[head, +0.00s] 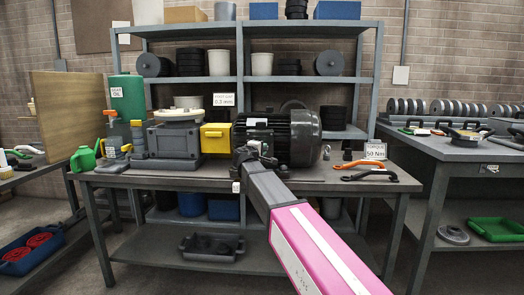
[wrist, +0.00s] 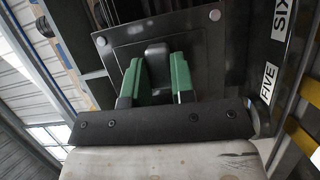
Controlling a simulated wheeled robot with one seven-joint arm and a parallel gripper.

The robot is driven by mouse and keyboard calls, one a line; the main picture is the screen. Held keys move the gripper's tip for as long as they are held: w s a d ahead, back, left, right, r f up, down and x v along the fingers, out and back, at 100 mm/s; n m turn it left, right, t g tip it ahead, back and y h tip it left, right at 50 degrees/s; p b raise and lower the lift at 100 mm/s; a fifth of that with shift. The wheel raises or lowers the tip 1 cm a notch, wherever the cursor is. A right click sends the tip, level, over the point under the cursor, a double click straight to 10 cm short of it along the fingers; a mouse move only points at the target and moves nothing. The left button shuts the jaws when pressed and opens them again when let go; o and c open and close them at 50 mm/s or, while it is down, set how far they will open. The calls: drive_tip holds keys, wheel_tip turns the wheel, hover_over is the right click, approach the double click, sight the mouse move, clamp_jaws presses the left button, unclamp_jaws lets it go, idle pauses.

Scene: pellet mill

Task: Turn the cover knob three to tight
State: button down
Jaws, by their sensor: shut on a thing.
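In the wrist view my gripper (wrist: 158,72) has two green fingers, one on each side of a dark grey knob (wrist: 157,52). The fingers are shut on it. The knob stands on a dark cover plate (wrist: 185,33) with round bolt heads at its corners. No number shows on this knob, so I cannot tell which one it is. In the head view my arm reaches to the machine on the bench, and my gripper (head: 246,156) is at the near left end of the dark ribbed motor (head: 300,138). The knob is hidden there.
Labels FIVE (wrist: 268,82) and SIX (wrist: 284,18) show at the right in the wrist view. A yellow box (head: 215,138) sits left of the motor. Black and orange handled tools (head: 370,176) and a 50 Nm sign (head: 375,151) are at the bench's right.

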drive_tip(key=shift+d+r+m+g+y, duration=0.1)
drive_tip(key=shift+m+g+y, duration=0.35)
drive_tip(key=shift+m+y, duration=1.2)
drive_tip(key=shift+d+r+m+g+y, duration=0.1)
drive_tip(key=shift+m+g+y, duration=0.4)
drive_tip(key=shift+m, duration=2.1)
drive_tip(key=shift+d+r+m+g+y, duration=0.1)
drive_tip(key=shift+m+g+y, duration=0.25)
drive_tip(key=shift+m+y, duration=1.35)
drive_tip(key=shift+m+h, duration=0.35)
drive_tip(key=shift+m, duration=0.3)
drive_tip(key=c, duration=1)
unclamp_jaws()
drive_tip(key=shift+o, duration=0.2)
drive_tip(key=v, duration=1.1)
drive_tip(key=shift+w, duration=0.1)
